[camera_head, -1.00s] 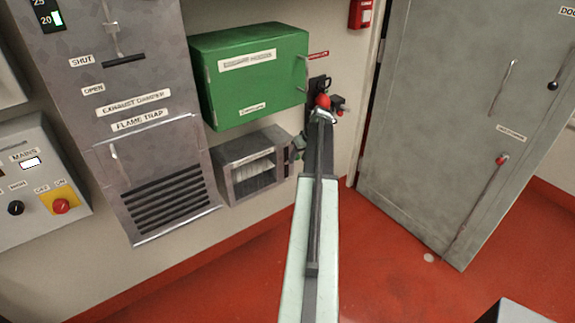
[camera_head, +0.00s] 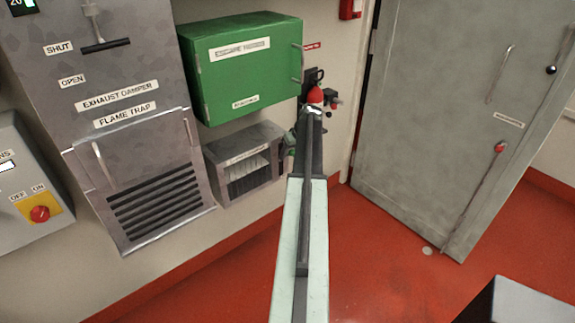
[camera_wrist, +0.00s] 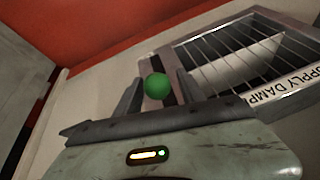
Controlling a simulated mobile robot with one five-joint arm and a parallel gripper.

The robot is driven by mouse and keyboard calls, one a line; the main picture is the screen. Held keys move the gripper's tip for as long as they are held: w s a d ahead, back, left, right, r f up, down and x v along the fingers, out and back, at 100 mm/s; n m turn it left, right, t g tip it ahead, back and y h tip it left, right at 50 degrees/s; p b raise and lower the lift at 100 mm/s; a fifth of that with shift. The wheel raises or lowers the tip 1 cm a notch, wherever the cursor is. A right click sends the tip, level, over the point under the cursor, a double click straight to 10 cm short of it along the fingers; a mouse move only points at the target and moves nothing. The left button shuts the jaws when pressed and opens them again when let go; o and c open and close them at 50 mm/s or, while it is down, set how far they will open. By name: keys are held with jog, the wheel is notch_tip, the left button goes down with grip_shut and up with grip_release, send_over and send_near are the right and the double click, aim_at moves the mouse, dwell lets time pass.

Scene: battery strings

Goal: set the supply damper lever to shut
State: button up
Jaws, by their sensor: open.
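The supply damper is a grey louvred box (camera_head: 243,163) low on the wall, left of my arm in the head view. In the wrist view its slatted front (camera_wrist: 235,55) and part of its label (camera_wrist: 290,90) show at the right. The green ball knob (camera_wrist: 157,87) of the lever sits between my two dark fingers, with a dark slot behind it. My gripper (camera_wrist: 158,80) is open, with a finger apart on each side of the knob. In the head view the knob is not clear, and my arm hides much there. The lever's setting cannot be read.
A green cabinet (camera_head: 245,68) hangs above the damper box. The exhaust damper and flame trap panel (camera_head: 130,120) stands at its left. A red-topped fitting (camera_head: 315,95) is beyond my arm. A grey door (camera_head: 450,120) is at the right. Red floor (camera_head: 375,250) lies open below.

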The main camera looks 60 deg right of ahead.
jog(key=b+x, duration=0.2)
jog(key=x, duration=0.1)
jog(key=shift+f, duration=0.35)
jog(key=shift+r, duration=0.1)
grip_shut()
dwell(0.9)
